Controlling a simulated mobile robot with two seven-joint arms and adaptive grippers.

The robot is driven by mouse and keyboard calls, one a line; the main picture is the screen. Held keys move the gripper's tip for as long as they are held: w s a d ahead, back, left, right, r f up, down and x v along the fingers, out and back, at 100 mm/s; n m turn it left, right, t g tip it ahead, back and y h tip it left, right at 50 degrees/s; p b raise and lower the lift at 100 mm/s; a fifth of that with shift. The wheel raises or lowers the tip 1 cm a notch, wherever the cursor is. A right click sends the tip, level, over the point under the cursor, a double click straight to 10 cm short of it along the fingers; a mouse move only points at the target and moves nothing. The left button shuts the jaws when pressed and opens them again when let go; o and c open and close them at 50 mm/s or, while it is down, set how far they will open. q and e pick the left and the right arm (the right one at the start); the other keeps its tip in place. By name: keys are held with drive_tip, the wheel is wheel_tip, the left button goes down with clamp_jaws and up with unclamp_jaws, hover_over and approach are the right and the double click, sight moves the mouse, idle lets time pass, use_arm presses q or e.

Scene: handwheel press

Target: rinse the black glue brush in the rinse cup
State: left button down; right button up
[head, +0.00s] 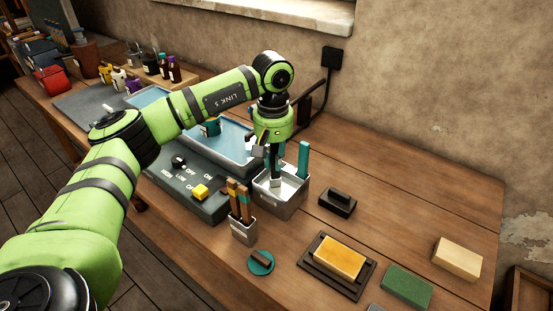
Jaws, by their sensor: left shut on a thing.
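My left gripper (272,160) points down over a square metal container (288,208) with pale contents. It is shut on a thin dark upright thing, which could be the black glue brush; the fingers largely hide it. Its lower end is at or inside the container's opening, and I cannot tell whether it touches the contents. A teal upright handle (303,160) stands at the container's right side. I cannot tell for sure whether this container is the rinse cup. My right gripper is not in view.
A small metal cup (243,232) holding wooden-handled brushes stands in front. A black-handled block (337,202), a yellow sponge on a black tray (338,258) and a green block (407,287) lie to the right. A control panel (183,192) and blue tray (236,146) are left. The back-right tabletop is clear.

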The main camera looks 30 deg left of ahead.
use_arm(q)
drive_tip(key=shift+a, duration=0.1)
drive_tip(key=shift+d+b, duration=0.35)
drive_tip(key=shift+d, duration=0.15)
idle(1.5)
drive_tip(key=shift+r, duration=0.1)
drive_tip(key=shift+r+p, duration=2.35)
drive_tip(key=shift+r, duration=1.1)
